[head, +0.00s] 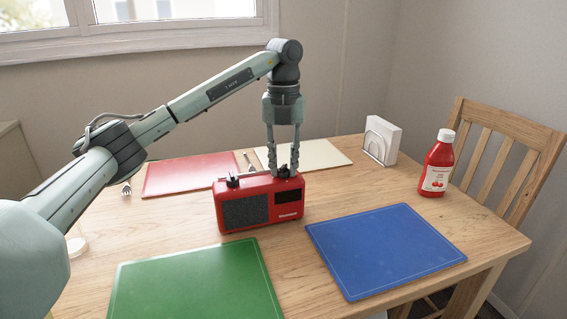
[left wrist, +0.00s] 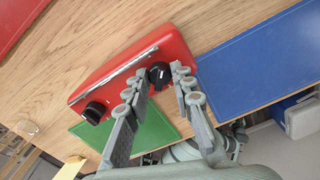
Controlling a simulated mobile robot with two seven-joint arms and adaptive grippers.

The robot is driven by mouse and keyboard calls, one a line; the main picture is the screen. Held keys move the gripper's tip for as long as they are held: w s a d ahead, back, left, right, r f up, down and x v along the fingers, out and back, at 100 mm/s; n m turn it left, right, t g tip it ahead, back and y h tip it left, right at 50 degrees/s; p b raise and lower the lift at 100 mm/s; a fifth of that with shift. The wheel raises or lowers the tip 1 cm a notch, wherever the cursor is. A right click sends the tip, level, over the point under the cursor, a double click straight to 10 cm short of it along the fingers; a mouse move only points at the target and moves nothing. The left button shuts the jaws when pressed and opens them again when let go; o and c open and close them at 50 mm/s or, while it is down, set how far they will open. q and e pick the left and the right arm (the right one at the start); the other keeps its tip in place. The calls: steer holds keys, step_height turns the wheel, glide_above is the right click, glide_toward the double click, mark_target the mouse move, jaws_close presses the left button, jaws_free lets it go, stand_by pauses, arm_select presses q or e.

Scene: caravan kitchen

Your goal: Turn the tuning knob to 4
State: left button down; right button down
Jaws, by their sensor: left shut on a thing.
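A red radio (head: 258,203) stands upright on the wooden table, with a dark speaker grille and a dark display on its front. Two black knobs sit on its top. My left gripper (head: 283,170) points straight down over the right-hand knob and is shut on it. In the left wrist view the fingers of my left gripper (left wrist: 158,82) are on either side of this black knob (left wrist: 159,74). The other black knob (head: 232,180) is free, and it also shows in the left wrist view (left wrist: 95,112). The knob's markings are too small to read. My right gripper is not in view.
Green (head: 196,284), blue (head: 385,248), red (head: 188,174) and cream (head: 304,154) placemats lie around the radio. A ketchup bottle (head: 436,165) and a napkin holder (head: 381,141) stand to the right. A wooden chair (head: 506,150) is at the table's right end.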

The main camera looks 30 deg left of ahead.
arm_select(q)
steer(key=m, duration=1.1)
steer(key=shift+m, duration=0.4)
steer(key=m, duration=0.5)
steer(key=shift+m, duration=0.3)
steer(key=m, duration=1)
steer(key=shift+m, duration=0.4)
steer(key=m, duration=1)
steer(key=shift+m, duration=0.4)
steer(key=m, duration=0.5)
steer(key=shift+m, duration=0.3)
